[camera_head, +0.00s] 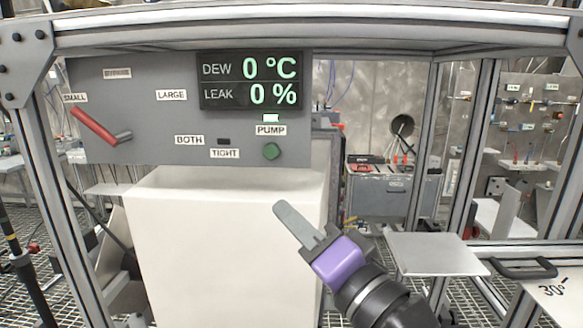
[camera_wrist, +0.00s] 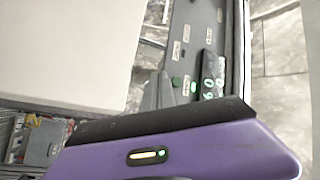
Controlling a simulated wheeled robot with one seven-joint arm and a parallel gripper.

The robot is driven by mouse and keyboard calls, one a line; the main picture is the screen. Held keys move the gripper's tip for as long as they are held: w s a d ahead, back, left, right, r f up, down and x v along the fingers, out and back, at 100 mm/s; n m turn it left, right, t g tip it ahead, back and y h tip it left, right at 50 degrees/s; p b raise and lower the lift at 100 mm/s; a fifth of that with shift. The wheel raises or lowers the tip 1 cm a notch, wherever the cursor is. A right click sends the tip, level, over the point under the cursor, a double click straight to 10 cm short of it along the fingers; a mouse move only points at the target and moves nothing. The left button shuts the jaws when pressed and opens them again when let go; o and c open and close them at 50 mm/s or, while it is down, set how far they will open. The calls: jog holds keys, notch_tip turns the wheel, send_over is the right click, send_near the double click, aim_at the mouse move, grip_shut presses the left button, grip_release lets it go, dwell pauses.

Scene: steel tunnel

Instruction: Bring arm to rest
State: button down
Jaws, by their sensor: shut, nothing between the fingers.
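My gripper (camera_head: 297,222) is shut and empty. In the head view it is in front of the right side of a white box (camera_head: 220,240), pointing up and left, below the control panel. Its grey fingers also show in the wrist view (camera_wrist: 158,92), above my purple wrist housing. A green button (camera_head: 271,151) sits under the PUMP label. The display (camera_head: 250,81) reads DEW 0 °C and LEAK 0 %.
A metal frame post (camera_head: 60,200) stands at the left and a crossbar (camera_head: 300,32) runs along the top. A flat grey plate (camera_head: 436,254) and a black handle (camera_head: 524,268) lie at the right. A grey toolbox (camera_head: 385,190) stands behind. Open space shows between my gripper and the plate.

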jog(key=s+d+f+h, duration=0.3)
jog(key=s+d+f, duration=0.15)
jog(key=f, duration=0.45)
jog(key=s+d+f+m+h, duration=0.15)
jog(key=s+d+f, duration=0.3)
jog(key=f, duration=0.45)
jog(key=s+d+f+n+h, duration=0.1)
jog(key=s+d+f+h, duration=0.3)
jog(key=f, duration=0.5)
jog(key=s+d+f+n+h, duration=0.1)
jog(key=s+d+f, duration=0.1)
jog(key=s, duration=0.6)
jog(key=s+d+f+n+g+h+b, duration=0.1)
jog(key=s+d+f+n, duration=0.1)
jog(key=s, duration=0.6)
jog(key=s+d+f+n+h, duration=0.1)
jog(key=s+d, duration=0.3)
jog(key=s, duration=0.4)
jog(key=shift+s+d+f+h+b, duration=0.15)
jog(key=shift+s+f+h+b, duration=0.2)
jog(key=shift+f, duration=0.2)
jog(key=shift+n, duration=0.25)
